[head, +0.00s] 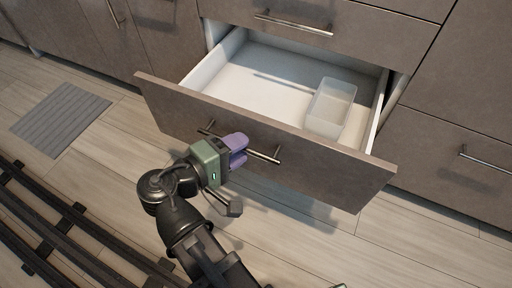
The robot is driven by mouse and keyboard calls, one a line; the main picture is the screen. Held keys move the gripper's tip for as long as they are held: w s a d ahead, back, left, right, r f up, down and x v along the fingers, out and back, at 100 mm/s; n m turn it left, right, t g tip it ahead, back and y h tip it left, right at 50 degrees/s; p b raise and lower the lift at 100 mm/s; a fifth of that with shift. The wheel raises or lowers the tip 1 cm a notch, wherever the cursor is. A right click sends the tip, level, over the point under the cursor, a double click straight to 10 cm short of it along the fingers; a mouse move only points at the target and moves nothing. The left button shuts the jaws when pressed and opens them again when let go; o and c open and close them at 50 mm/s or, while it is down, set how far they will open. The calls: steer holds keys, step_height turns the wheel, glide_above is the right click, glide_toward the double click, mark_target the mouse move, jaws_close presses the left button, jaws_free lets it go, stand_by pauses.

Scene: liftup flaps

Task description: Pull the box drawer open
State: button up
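The drawer (255,140) is pulled well out of the cabinet in the head view, with its pale interior showing. A clear plastic box (332,105) stands inside it, towards the right and near the front panel. The drawer has a metal bar handle (264,155) across its front. My gripper (238,149), with purple fingers, is at the middle of this bar. One finger shows above the bar and one below, close together, and they look shut on it. The exact contact is partly hidden by the fingers.
A closed drawer with a bar handle (293,23) is above the open one. Closed cabinet fronts (455,160) stand to the right and left. A grey mat (60,118) lies on the floor at left. Dark rails (75,245) run along the lower left.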

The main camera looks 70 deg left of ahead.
steer(key=shift+w+a+f, duration=0.1)
steer(key=shift+w+a, duration=0.15)
steer(key=shift+w, duration=0.3)
jaws_close()
steer(key=shift+s, duration=0.1)
